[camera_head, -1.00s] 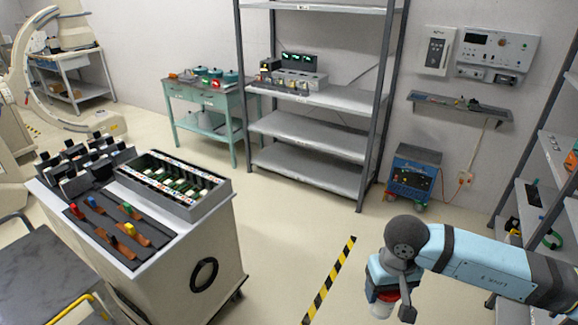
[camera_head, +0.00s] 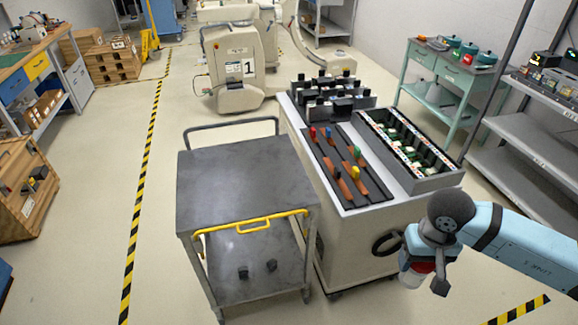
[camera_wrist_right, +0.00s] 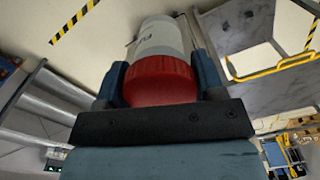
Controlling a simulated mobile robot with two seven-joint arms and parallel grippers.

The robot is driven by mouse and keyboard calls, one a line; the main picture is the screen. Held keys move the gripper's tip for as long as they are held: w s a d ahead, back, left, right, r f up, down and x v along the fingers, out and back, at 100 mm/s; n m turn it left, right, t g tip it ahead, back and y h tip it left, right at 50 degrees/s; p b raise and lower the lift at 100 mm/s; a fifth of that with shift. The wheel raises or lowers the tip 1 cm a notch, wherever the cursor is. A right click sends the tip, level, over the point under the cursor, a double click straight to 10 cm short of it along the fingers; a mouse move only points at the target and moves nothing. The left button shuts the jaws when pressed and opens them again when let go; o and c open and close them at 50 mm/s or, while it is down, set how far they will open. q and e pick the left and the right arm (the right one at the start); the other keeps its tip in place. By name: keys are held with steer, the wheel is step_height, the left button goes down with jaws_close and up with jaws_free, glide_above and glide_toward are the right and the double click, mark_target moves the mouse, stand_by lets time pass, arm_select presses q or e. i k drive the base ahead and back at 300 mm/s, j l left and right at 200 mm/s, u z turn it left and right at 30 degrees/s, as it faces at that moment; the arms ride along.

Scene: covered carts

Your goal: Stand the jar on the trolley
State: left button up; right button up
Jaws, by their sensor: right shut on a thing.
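The jar has a white body and a red lid. My right gripper (camera_wrist_right: 160,85) is shut on the jar (camera_wrist_right: 161,38), with one finger on each side of the red lid in the right wrist view. In the head view the jar (camera_head: 411,278) shows below my right gripper (camera_head: 422,266), partly hidden by it. The trolley (camera_head: 235,180) has a bare dark grey top and a yellow handle. It stands to the left of the gripper and apart from the jar. My left gripper is not in view.
A white cart (camera_head: 355,240) with slotted trays and coloured levers stands between the trolley and my right arm. Two small dark items lie on the trolley's lower shelf. Open floor lies left of the trolley, crossed by a yellow-black stripe (camera_head: 140,190). Grey shelving (camera_head: 520,165) stands at right.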

mark_target(211, 181)
steer(key=j+u, duration=0.2)
steer(key=u, duration=0.25)
steer(key=i+j+u, duration=0.1)
steer(key=u, duration=0.35)
steer(key=i+j+u, duration=0.15)
steer(key=u, duration=0.3)
steer(key=i+j+u, duration=0.1)
steer(key=u, duration=0.3)
steer(key=i+j+u, duration=0.15)
steer(key=u, duration=0.3)
steer(key=i+j+u, duration=0.1)
steer(key=u, duration=0.35)
steer(key=i+j+z, duration=0.1)
steer(key=i+z, duration=0.15)
steer(key=i, duration=0.25)
steer(key=i+j+z, duration=0.25)
steer(key=i, duration=0.2)
steer(key=i+l+z, duration=0.1)
steer(key=z, duration=0.35)
steer(key=i+z, duration=0.25)
steer(key=z, duration=0.2)
steer(key=i+z, duration=0.2)
steer(key=z, duration=0.25)
steer(key=i+z, duration=0.55)
steer(key=z, duration=0.2)
steer(key=i+j+z, duration=0.15)
steer(key=i+z, duration=0.25)
steer(key=k, duration=0.1)
